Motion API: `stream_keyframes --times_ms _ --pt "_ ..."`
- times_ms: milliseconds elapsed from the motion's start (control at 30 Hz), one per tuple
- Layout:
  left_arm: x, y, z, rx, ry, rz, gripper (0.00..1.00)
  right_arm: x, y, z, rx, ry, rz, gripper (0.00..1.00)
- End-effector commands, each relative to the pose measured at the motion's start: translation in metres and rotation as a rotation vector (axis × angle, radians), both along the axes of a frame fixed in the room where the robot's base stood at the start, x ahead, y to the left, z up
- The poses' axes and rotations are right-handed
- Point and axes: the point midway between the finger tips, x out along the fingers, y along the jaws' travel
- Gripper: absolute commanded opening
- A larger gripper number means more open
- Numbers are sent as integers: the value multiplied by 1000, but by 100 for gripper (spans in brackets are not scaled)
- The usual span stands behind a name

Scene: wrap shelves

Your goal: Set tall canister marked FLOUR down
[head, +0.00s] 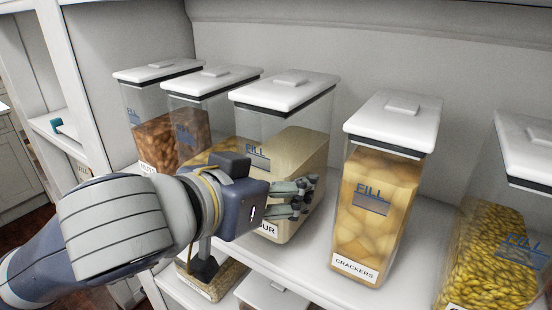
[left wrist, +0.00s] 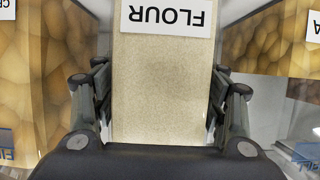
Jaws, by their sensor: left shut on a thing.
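The tall FLOUR canister (head: 301,150) is clear with a white lid and pale contents. It stands upright at the middle of the upper shelf, between other canisters. My left gripper (head: 302,197) reaches in from the left and is shut on its lower part. In the left wrist view the FLOUR canister (left wrist: 165,85) shows between the two fingers of my left gripper (left wrist: 160,105), with its label upside down. My right gripper is not in view.
The CRACKERS canister (head: 376,200) stands close on the right, with a canister of yellow pasta (head: 495,240) farther right. A canister of nuts (head: 160,125) and another canister (head: 205,110) stand on the left. The shelf (head: 310,268) has a narrow bare front strip. More containers stand below.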

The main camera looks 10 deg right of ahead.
Motion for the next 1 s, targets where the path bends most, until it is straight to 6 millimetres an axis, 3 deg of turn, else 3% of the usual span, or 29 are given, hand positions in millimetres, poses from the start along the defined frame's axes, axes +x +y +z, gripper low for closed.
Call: stream_keyframes --times_ms 500,533,600,1000 --pt "3 -3 -5 -9 -8 0 7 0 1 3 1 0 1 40" --pt "3 -3 -9 -1 -1 0 71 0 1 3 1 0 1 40" --pt "3 -3 -8 -1 -2 1 86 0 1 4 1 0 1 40" --pt "3 -3 -6 -1 -2 1 86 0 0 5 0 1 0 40"
